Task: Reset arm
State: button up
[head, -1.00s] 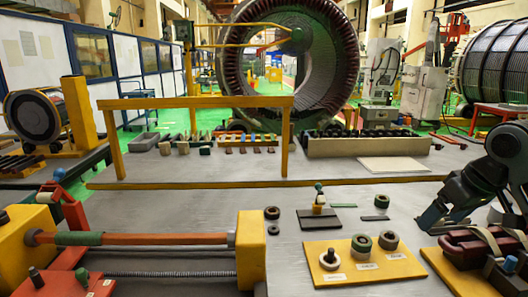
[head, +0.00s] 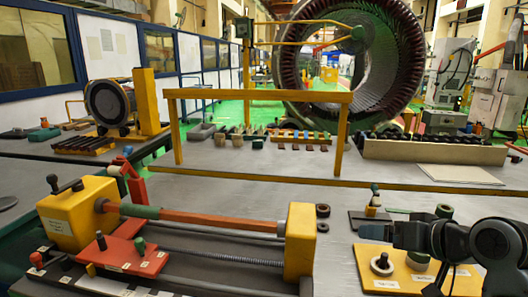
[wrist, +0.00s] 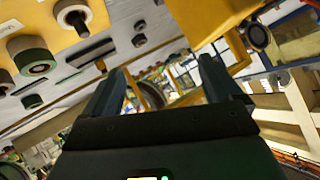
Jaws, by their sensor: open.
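My gripper (head: 372,232) is at the right of the head view, with my dark arm behind it coming from the right edge. It points left, above the yellow board (head: 372,281) and partly in front of it. In the wrist view my gripper (wrist: 165,85) shows two dark fingers spread apart with nothing between them. The yellow board holds ring-shaped parts, among them a pale-and-dark ring (head: 382,264); others are partly hidden by my arm.
A yellow-ended winding machine (head: 300,245) with an orange bar stands left of my gripper. A yellow rail frame (head: 260,95) crosses the table behind. A large stator (head: 395,60) stands in the background. Grey tabletop (head: 335,255) is clear between the machine and the board.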

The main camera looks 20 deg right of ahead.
jog(key=s+a+f+m+t+b, duration=0.2)
jog(key=a+f, duration=0.5)
jog(key=a, duration=0.5)
jog(key=s+a+f+h+b, duration=0.2)
jog(key=s+a+f, duration=0.45)
jog(key=s, duration=0.25)
jog(key=s+a+n+t+y+b, duration=0.1)
jog(key=s+n+b, duration=0.2)
jog(key=s, duration=2)
jog(key=n, duration=0.3)
jog(key=shift+s+a+r+n+y, duration=0.2)
jog(key=shift+s+r+n+y, duration=0.1)
jog(key=shift+n, duration=0.1)
